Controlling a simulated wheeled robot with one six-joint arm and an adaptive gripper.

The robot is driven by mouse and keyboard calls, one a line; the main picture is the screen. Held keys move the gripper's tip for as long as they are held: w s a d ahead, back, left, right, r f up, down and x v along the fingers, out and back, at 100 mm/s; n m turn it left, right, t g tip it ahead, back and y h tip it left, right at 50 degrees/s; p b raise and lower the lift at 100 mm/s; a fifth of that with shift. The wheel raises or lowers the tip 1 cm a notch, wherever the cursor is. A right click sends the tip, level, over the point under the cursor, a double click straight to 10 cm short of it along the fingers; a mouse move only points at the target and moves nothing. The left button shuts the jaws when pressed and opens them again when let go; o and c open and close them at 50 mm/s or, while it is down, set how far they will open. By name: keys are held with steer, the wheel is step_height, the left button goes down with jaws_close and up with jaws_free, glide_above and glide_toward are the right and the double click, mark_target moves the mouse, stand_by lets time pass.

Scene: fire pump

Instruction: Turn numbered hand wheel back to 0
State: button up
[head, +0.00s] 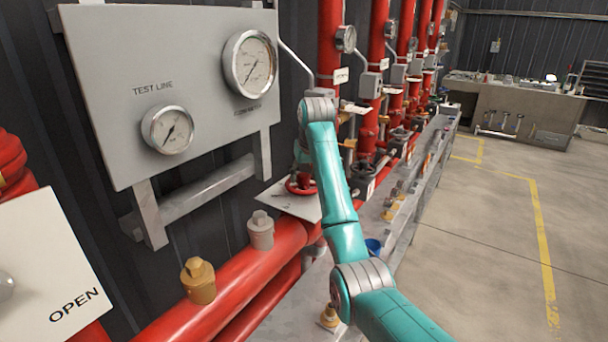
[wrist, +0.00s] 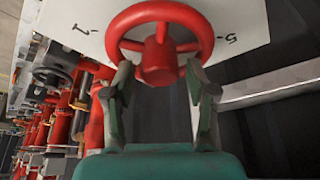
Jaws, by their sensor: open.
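The red hand wheel (wrist: 160,50) sits in front of a white number plate (wrist: 247,20) in the wrist view. The figures 1 and 5 show on the plate at either side of the wheel; no 0 is visible. My gripper (wrist: 160,78) is open, with one finger on each side of the wheel's lower rim and hub, very close to it. I cannot tell whether the fingers touch the wheel. In the head view the wheel (head: 300,185) and its plate (head: 285,200) show behind my teal arm, which hides part of them and my gripper.
A grey panel (head: 100,60) with two gauges stands at the left, above a thick red pipe (head: 235,285) with brass and grey caps. A row of red riser pipes (head: 375,90) with gauges runs behind my arm. The concrete floor (head: 490,250) at the right is clear.

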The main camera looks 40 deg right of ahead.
steer(key=n+y, duration=0.1)
steer(key=n, duration=0.2)
steer(key=n+y, duration=0.1)
steer(key=n, duration=0.2)
steer(key=shift+d+n+y, duration=0.1)
steer(key=shift+n+y, duration=0.2)
jaws_close()
steer(key=m+h, duration=0.2)
steer(key=m, duration=0.3)
steer(key=m+h, duration=0.1)
steer(key=m, duration=0.2)
